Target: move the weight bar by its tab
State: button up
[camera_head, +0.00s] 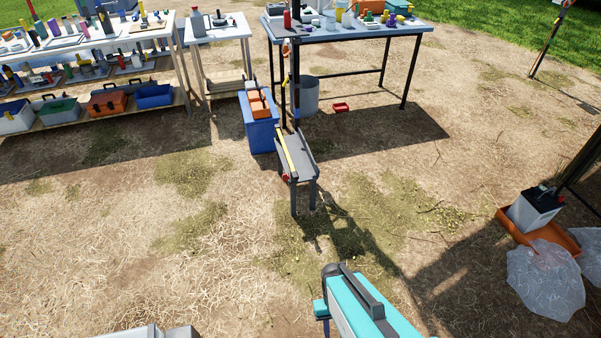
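I cannot make out for certain a weight bar or its tab at this distance. A narrow grey bench (304,164) stands on the ground near the picture's middle. A yellow strip (287,150) runs along its left side, with a small red part (284,177) at the near end. Whether any of these is the weight bar, I cannot tell. My gripper is not in view.
A blue box (259,135) with an orange item (259,105) on top stands beside the bench. Behind are a blue-topped table (340,35), a grey bucket (309,94) and loaded shelves (80,108). A teal case (385,322) is at bottom centre. Dry ground lies open between.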

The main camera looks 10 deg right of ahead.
aim_at(295, 175)
jog(key=z, duration=0.2)
jog(key=i, duration=1.4)
jog(key=u, duration=5.15)
jog(key=i, duration=0.1)
jog(key=z, duration=3.15)
jog(key=k, duration=1.15)
